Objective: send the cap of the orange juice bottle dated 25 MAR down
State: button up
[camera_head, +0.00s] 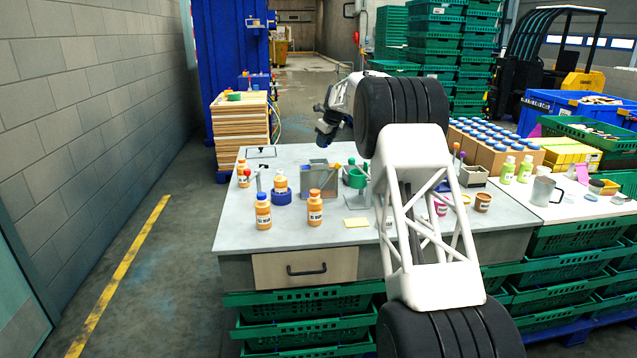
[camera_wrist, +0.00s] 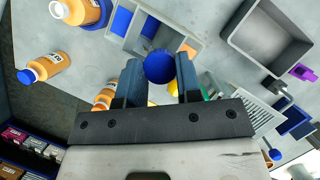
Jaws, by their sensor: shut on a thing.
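My gripper (camera_wrist: 159,75) is shut on a blue cap (camera_wrist: 159,66) between its two fingers in the wrist view. In the head view my gripper (camera_head: 326,134) hangs above the back of the grey table; the cap cannot be made out there. An orange juice bottle with a blue cap (camera_head: 263,212) stands at the table's front left. An orange-capped bottle (camera_head: 315,208) stands to its right. Another bottle (camera_head: 280,182) sits in a blue ring holder (camera_head: 281,197). One more bottle (camera_head: 243,174) stands at the left edge. The label dates are too small to read surely.
A grey divided box (camera_head: 318,182) stands mid-table, below my gripper; compartments show in the wrist view (camera_wrist: 185,42). A green container (camera_head: 357,177) is right of it. A yellow card (camera_head: 356,222) lies in front. The table's front strip is mostly clear.

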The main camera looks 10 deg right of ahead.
jog(key=shift+f, duration=2.8)
jog(key=o, duration=1)
jog(key=shift+r, duration=0.1)
jog(key=shift+v, duration=3.8)
